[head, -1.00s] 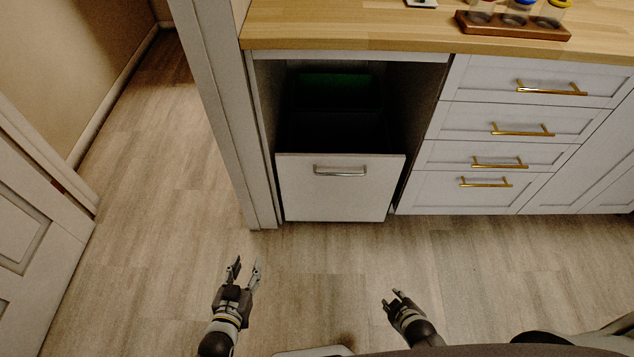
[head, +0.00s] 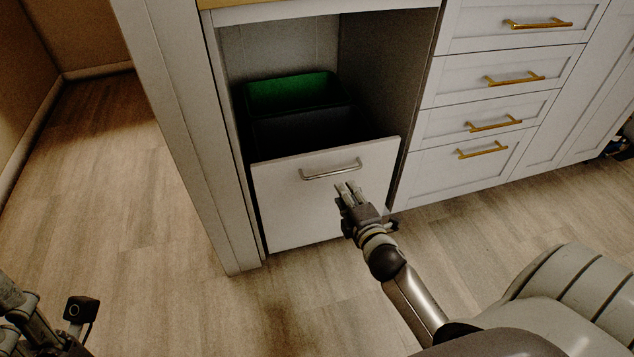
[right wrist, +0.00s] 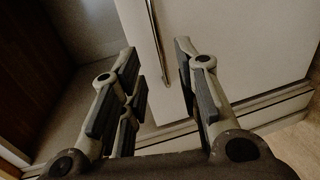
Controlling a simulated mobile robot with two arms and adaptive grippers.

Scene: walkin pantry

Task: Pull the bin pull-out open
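The bin pull-out (head: 318,208) is a white front panel standing in a cabinet bay, with a silver bar handle (head: 331,171) near its top. A dark bin with a green inside (head: 290,92) shows behind the panel. My right gripper (head: 347,187) is just below the right end of the handle. In the right wrist view its fingers (right wrist: 157,72) are apart, and the handle (right wrist: 158,45) lies ahead between their tips, with no grip on it. My left arm shows at the lower left of the head view; its fingers cannot be made out.
A white cabinet side panel (head: 180,120) stands left of the bay. White drawers with gold handles (head: 484,126) stand to the right. The wood floor (head: 130,230) is clear in front and at left.

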